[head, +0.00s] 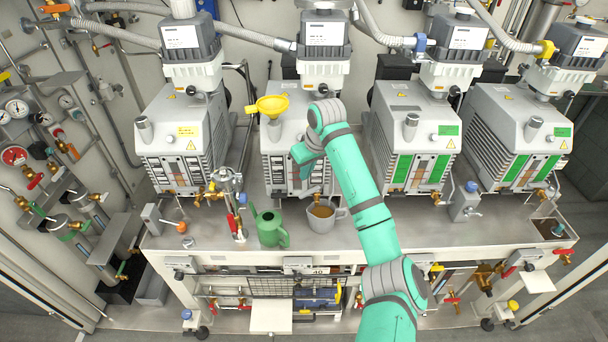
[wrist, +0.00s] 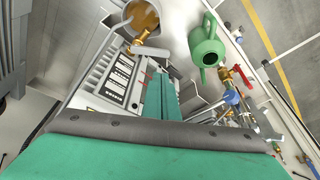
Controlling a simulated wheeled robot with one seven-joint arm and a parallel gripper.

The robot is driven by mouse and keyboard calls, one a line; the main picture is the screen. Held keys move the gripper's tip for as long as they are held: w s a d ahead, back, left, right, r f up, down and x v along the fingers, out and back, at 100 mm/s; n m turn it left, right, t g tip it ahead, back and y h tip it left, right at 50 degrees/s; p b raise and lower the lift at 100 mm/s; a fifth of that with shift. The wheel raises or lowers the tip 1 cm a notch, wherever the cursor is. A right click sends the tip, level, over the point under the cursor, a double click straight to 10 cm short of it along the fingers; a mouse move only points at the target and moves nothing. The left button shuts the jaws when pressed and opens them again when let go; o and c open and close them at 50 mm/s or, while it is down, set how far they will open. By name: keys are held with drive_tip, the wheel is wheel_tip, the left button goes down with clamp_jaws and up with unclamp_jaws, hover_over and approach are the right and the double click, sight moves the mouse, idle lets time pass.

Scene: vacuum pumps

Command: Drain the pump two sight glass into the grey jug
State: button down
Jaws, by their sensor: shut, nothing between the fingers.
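Pump two (head: 281,130) is the second grey pump from the left. Its front panel, with dark windows, is partly covered by my wrist in the head view; a windowed panel (wrist: 118,80) also shows in the wrist view. My gripper (head: 308,178) is shut and empty in front of the panel, above the jug; its fingertips are hard to make out. A brass drain tap (head: 317,197) sits at the grey jug's mouth; a brass tap (wrist: 150,24) also shows in the wrist view. The grey jug (head: 320,224) stands upright on the bench with brown liquid inside.
A green watering can (head: 270,231) stands just left of the jug. A metal fitting with red and blue handles (head: 230,190) stands further left. Bench surface right of the jug is largely clear.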

sight(309, 194)
drive_tip(key=x, duration=0.9)
drive_tip(key=shift+s+a, duration=0.25)
drive_tip(key=shift+s, duration=0.15)
